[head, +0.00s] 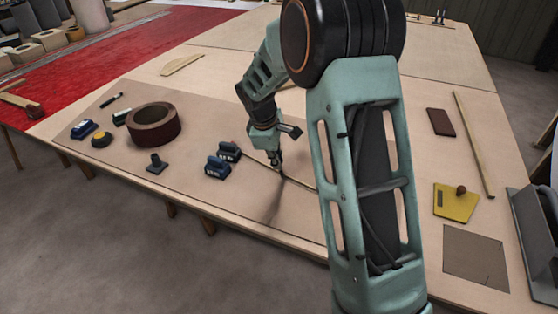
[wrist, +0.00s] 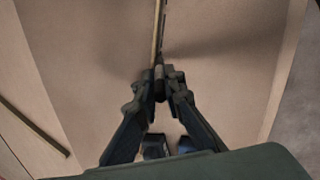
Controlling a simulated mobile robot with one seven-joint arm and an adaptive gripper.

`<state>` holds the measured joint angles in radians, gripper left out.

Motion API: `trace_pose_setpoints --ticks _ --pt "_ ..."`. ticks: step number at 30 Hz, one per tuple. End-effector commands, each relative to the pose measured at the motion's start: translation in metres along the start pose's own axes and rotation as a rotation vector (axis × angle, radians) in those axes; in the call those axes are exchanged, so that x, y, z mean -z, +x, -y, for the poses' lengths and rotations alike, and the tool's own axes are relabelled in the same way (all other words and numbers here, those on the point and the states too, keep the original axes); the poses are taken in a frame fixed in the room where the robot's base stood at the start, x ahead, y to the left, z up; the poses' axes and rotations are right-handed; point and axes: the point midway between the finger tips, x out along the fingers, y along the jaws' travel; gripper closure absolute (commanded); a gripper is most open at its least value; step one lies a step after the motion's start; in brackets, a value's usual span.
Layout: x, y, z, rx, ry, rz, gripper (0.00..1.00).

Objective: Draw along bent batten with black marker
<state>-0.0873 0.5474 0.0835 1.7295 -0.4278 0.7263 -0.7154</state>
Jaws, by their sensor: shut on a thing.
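My gripper (head: 276,158) is low over the large tan board, its fingers pointing down. In the wrist view the fingers (wrist: 160,85) are closed around a slim dark upright thing, which looks like the black marker (wrist: 159,72); its tip is at or close to the board, but contact is unclear. The thin batten (wrist: 156,35) runs away from the fingertips in the wrist view, with a dark strip along its right side, line or shadow. In the head view my arm hides much of the batten. Two dark blue weights (head: 217,167) (head: 229,151) stand left of the gripper.
On the left lie a brown tape ring (head: 154,125), more blue weights (head: 83,129), a yellow round thing (head: 101,139), a dark pen-like thing (head: 111,100) and a dark stand (head: 156,163). On the right are a yellow plate (head: 456,202), a brown block (head: 441,122) and a long strip (head: 472,142).

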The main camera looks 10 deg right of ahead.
Motion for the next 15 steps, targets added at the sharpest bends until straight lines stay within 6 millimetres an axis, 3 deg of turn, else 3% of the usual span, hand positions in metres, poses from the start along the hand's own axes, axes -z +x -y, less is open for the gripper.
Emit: trace_pose_setpoints --ticks 15 --pt "0.013 0.0 -0.005 0.0 -0.002 -0.001 1.0"
